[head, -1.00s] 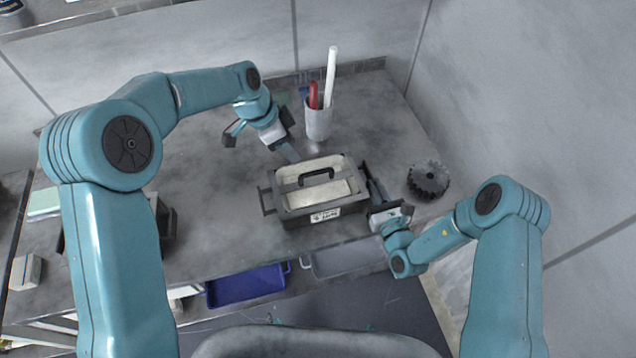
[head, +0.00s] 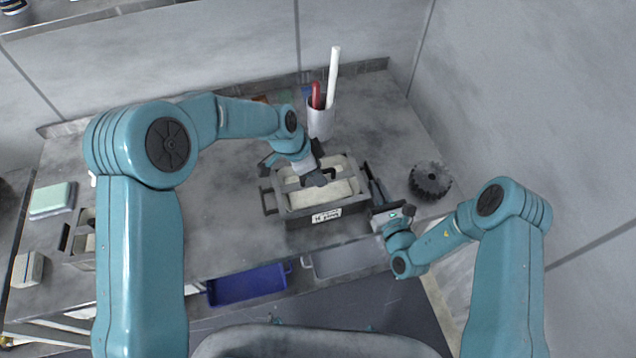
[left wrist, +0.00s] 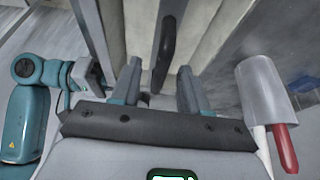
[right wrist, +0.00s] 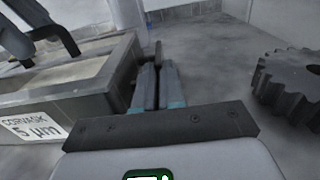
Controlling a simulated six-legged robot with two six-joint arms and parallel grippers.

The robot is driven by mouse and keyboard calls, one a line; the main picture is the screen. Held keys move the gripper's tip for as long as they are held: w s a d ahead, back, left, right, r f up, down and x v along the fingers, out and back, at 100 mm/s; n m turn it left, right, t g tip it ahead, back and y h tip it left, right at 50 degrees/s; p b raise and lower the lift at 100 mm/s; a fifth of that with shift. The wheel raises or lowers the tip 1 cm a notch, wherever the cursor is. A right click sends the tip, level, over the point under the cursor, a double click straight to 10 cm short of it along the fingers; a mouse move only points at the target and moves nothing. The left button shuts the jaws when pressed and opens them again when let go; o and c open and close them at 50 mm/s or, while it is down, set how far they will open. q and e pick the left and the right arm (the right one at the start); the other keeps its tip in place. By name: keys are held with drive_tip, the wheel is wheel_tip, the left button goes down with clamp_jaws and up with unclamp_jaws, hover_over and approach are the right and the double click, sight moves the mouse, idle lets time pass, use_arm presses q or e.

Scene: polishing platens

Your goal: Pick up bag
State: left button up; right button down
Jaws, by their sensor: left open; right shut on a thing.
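No thing clearly looks like a bag. A grey open box (head: 280,205) with a white label stands on the bench, with a cream block (head: 345,187) inside. A dark handle (left wrist: 168,40) stands over the cream surface. My left gripper (head: 318,178) is above the box; in the left wrist view its open fingers (left wrist: 160,80) are on either side of the handle, not closed on it. My right gripper (head: 377,200) is at the box's right end. In the right wrist view its fingers (right wrist: 157,75) are shut on the dark side handle (right wrist: 158,50).
A toothed dark gear (head: 430,181) lies right of my right gripper. A grey cup (head: 320,122) with a red and a white tool stands behind the box. A blue tray (head: 248,286) is below the bench front.

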use_arm(q)
drive_tip(key=shift+w+d+f, duration=0.1)
drive_tip(key=shift+d+f, duration=0.1)
drive_tip(key=shift+f, duration=0.3)
clamp_jaws()
wheel_tip(320, 180, up, 10)
drive_tip(key=shift+r, duration=0.1)
idle(0.7)
drive_tip(key=shift+r, duration=2.95)
